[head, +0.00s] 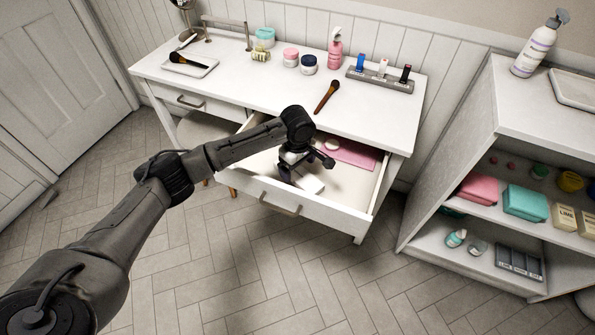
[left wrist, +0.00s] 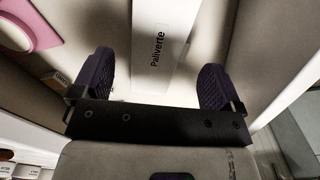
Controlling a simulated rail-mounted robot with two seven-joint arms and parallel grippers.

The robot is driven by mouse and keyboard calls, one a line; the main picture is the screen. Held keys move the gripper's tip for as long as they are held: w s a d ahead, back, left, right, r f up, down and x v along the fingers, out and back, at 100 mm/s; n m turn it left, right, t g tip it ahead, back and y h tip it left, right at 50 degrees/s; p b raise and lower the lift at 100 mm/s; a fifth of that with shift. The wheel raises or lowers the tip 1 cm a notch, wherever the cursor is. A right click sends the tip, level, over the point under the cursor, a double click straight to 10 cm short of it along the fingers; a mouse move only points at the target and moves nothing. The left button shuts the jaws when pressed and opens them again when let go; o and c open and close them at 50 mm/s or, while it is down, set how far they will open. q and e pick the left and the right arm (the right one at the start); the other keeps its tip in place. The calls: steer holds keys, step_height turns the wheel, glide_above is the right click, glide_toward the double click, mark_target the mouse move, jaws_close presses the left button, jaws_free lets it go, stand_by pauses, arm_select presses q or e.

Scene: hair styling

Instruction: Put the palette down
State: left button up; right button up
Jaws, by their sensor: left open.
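The palette, a white case labelled "Paliverte" (left wrist: 158,42), lies between the two purple fingertips in the left wrist view, with a gap on each side. In the head view the white palette (head: 312,186) shows inside the open drawer (head: 322,206), near its front. My left gripper (head: 296,180) points down into the drawer above the palette. It is open and also shows in the left wrist view (left wrist: 154,82). Part of the palette is hidden behind the gripper in the head view. My right gripper is not in view.
A pink item (head: 350,152) lies farther back in the drawer. The white desk (head: 230,85) holds a brush (head: 327,96), jars, a pink spray bottle (head: 335,48) and a grey rack (head: 380,82). A shelf unit (head: 480,115) stands at the right.

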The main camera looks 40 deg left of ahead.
mark_target(299, 173)
arm_select(q)
step_height(299, 173, up, 8)
steer(key=shift+p, duration=0.3)
stand_by(0.3)
steer(key=w+d+r+m+t+y, duration=0.1)
steer(key=d+r+m+t, duration=0.15)
steer(key=m, duration=0.55)
steer(key=w+d+r+m+t+y, duration=0.1)
steer(key=w+d+r+m+t, duration=0.15)
steer(key=m, duration=0.55)
steer(key=s+d+r+m+t+h, duration=0.1)
steer(key=s+d+r+m+t, duration=0.1)
steer(key=s+d+m+t, duration=0.35)
steer(key=s+d+f+n+g, duration=0.1)
steer(key=s+f+g, duration=0.1)
steer(key=s+f, duration=0.5)
steer(key=s+d+f+g, duration=0.1)
steer(key=s+f+g, duration=0.1)
steer(key=s+f, duration=0.6)
steer(key=s+d+f+n+g+h, duration=0.1)
steer(key=s+f+g, duration=0.2)
steer(key=s+f, duration=0.5)
steer(key=s, duration=1)
steer(key=shift+n, duration=0.35)
